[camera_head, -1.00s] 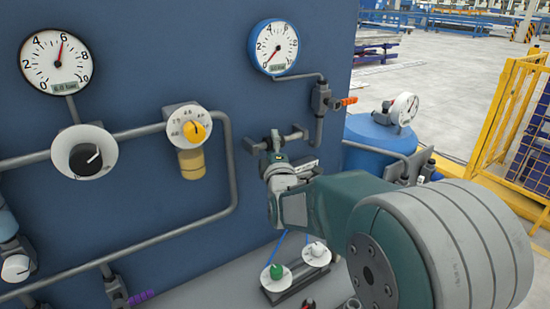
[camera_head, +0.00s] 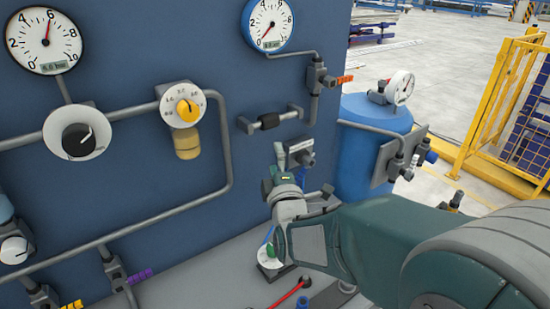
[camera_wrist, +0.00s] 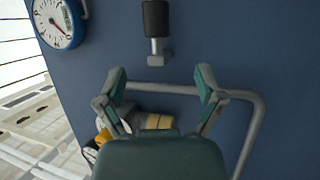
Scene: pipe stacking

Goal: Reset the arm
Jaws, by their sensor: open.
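My gripper (camera_head: 292,155) is in front of the blue panel, below the short horizontal bar with a dark grip (camera_head: 269,121). In the wrist view my gripper (camera_wrist: 160,84) has its two green-padded fingers spread apart with nothing between them. The dark grip (camera_wrist: 156,18) shows beyond the fingertips there, apart from them. My green and grey arm reaches in from the lower right of the head view and hides part of the bench.
The blue panel (camera_head: 130,50) carries gauges, dials, valves and a bent grey pipe (camera_head: 225,140). A blue tank (camera_head: 362,160) with a gauge stands right of the panel. A yellow fence (camera_head: 490,100) stands farther right. A red-handled part (camera_head: 288,295) sits low in front.

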